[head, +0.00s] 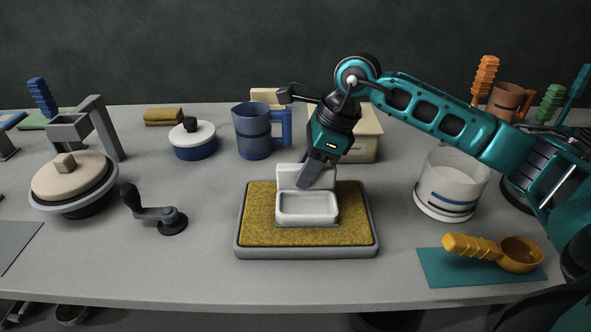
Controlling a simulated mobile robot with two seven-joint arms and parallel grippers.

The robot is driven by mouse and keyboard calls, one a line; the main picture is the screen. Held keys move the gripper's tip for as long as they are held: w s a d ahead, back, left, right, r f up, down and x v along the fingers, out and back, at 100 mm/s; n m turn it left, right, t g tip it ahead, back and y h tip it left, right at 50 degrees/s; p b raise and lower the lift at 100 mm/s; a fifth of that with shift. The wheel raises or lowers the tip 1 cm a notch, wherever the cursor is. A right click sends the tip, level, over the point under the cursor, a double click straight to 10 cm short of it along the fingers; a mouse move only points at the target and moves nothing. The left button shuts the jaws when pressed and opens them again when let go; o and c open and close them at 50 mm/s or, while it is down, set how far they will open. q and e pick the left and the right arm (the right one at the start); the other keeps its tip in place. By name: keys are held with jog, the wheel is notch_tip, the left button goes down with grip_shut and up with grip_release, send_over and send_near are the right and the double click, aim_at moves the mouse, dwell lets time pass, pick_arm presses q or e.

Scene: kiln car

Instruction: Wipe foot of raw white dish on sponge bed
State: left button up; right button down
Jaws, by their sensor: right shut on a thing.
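The raw white dish (307,208) is a small pale rectangular dish with a raised back wall. It is at the middle of the sponge bed (260,212), a yellow-brown pad in a grey tray. The dish looks level and appears to rest on the pad; its foot is hidden beneath it. My right gripper (316,172) comes down from above and is shut on the dish's raised back wall. My left gripper is not in the head view.
A white bucket (452,184) and an orange scoop (515,254) on a teal mat (440,273) stand right of the bed. A blue pitcher (254,132) and cream box (362,145) stand behind. A crank handle (156,213) is left. The table's front strip is clear.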

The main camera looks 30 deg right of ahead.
aim_at(330, 168)
jog(key=shift+s+d+b, duration=0.4)
jog(key=shift+s+d, duration=0.2)
jog(key=shift+d, duration=0.35)
jog(key=shift+s+d+b, duration=0.4)
jog(key=shift+s+d, duration=0.15)
jog(key=shift+d, duration=0.35)
jog(key=shift+w+a+r+p, duration=0.1)
jog(key=shift+w+a+p, duration=0.2)
jog(key=shift+a, duration=0.2)
jog(key=shift+w+a+r+p, duration=0.1)
jog(key=shift+w+a+p, duration=0.15)
jog(key=shift+a, duration=0.2)
jog(key=shift+w+a+f, duration=0.1)
jog(key=shift+w+a, duration=0.25)
jog(key=shift+a, duration=0.2)
jog(key=shift+w+a+f, duration=0.1)
jog(key=shift+w+a, duration=0.2)
jog(key=shift+a, duration=0.2)
jog(key=shift+r+p, duration=0.15)
jog(key=shift+p, duration=0.2)
jog(key=shift+r+p, duration=2)
jog(key=shift+r, duration=0.95)
